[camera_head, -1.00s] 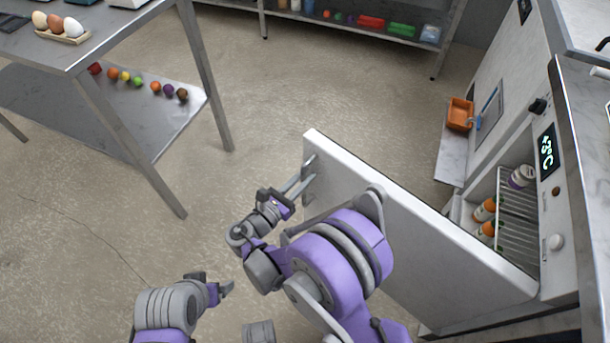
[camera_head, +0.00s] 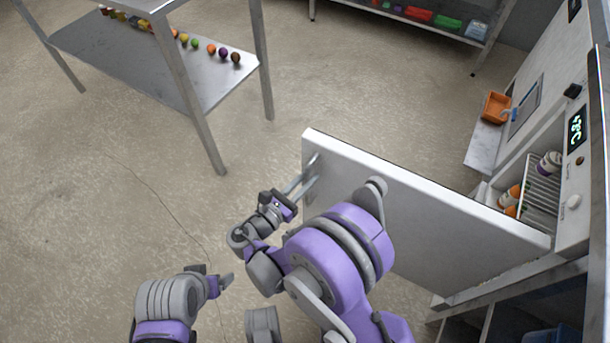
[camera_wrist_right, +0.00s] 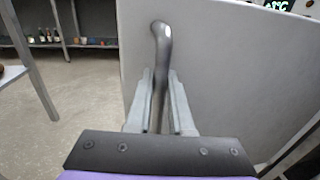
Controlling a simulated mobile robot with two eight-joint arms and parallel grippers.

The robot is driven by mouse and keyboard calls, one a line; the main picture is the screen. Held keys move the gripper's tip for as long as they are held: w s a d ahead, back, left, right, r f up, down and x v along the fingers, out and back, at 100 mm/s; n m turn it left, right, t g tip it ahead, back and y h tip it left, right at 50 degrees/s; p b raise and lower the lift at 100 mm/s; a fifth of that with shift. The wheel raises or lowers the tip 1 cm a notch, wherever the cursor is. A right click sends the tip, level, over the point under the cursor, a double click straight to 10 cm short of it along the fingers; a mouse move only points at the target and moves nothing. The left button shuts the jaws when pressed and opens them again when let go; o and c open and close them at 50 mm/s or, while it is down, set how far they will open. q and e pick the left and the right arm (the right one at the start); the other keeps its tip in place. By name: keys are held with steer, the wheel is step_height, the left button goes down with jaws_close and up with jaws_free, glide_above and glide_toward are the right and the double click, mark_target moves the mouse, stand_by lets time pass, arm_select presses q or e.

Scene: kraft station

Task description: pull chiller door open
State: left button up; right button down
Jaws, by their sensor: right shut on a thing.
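The chiller door (camera_head: 440,196) is a white panel standing wide open, swung out from the chiller at the right of the head view. It also fills much of the right wrist view (camera_wrist_right: 235,80). Its grey bar handle (camera_wrist_right: 161,45) runs between the fingers of my right gripper (camera_wrist_right: 160,105), which is shut on it. In the head view the right gripper (camera_head: 300,186) is at the door's free edge. My left gripper (camera_head: 222,281) is at the lower left, away from the door; its finger gap is too small to read.
The open chiller shows a wire shelf (camera_head: 541,190) and bottles (camera_head: 509,199). An orange bin (camera_head: 496,106) sits on a ledge behind the door. A metal table (camera_head: 160,60) with coloured balls on its lower shelf stands at upper left. The floor between is clear.

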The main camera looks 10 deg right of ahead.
arm_select(q)
steer(key=shift+s+a, duration=0.3)
steer(key=shift+s, duration=0.15)
arm_select(e)
steer(key=shift+s+a, duration=0.3)
steer(key=shift+s, duration=0.25)
steer(key=c, duration=0.8)
jaws_free()
